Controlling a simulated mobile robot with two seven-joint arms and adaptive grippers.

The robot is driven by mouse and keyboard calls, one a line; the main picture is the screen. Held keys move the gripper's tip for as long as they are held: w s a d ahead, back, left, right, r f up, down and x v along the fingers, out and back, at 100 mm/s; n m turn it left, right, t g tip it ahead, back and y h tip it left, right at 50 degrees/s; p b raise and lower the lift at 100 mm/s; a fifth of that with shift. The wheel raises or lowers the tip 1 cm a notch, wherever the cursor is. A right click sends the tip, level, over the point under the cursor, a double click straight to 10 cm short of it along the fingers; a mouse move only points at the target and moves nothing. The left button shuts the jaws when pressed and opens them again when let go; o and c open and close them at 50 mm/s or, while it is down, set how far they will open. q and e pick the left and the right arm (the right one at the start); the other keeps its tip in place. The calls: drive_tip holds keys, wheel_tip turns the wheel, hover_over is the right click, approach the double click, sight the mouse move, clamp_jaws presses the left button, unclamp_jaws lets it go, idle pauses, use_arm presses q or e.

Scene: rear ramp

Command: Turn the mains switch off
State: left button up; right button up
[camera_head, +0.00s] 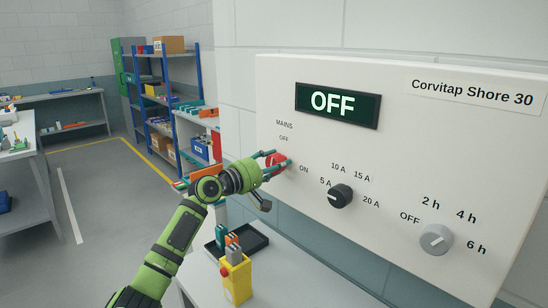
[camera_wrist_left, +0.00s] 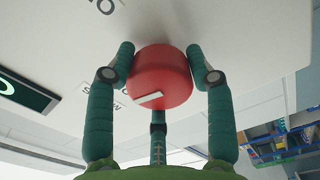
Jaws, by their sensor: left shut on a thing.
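The red mains switch knob (camera_head: 277,162) sits on the left part of the pale panel (camera_head: 385,145), beside the labels MAINS, OFF and ON. My left gripper (camera_head: 272,163) is shut on this knob. In the left wrist view the knob (camera_wrist_left: 160,80) is between the teal fingers (camera_wrist_left: 163,70), and a white pointer mark shows on its face. The panel display (camera_head: 337,103) reads OFF. Which label the pointer faces is hard to tell, as my fingers partly cover the knob. My right gripper is not in view.
A black dial (camera_head: 340,195) and a grey dial (camera_head: 436,239) are on the panel to the right. Below, a table (camera_head: 285,285) bears a black tray (camera_head: 247,240) and a yellow holder (camera_head: 236,280). Shelves (camera_head: 165,90) stand behind at the left.

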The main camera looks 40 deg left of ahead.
use_arm(q)
drive_tip(key=shift+d+f+n+p, duration=0.1)
drive_tip(key=shift+f+n+p, duration=0.05)
drive_tip(key=shift+n+p, duration=0.35)
drive_tip(key=shift+d+f+n+p, duration=0.1)
drive_tip(key=shift+n+p, duration=0.15)
drive_tip(key=shift+n, duration=0.35)
drive_tip(key=o, duration=1.2)
drive_tip(key=shift+w+d+r, duration=0.1)
drive_tip(key=shift+r, duration=0.05)
drive_tip(key=s, duration=0.8)
drive_tip(key=s+a, duration=0.1)
drive_tip(key=s, duration=0.3)
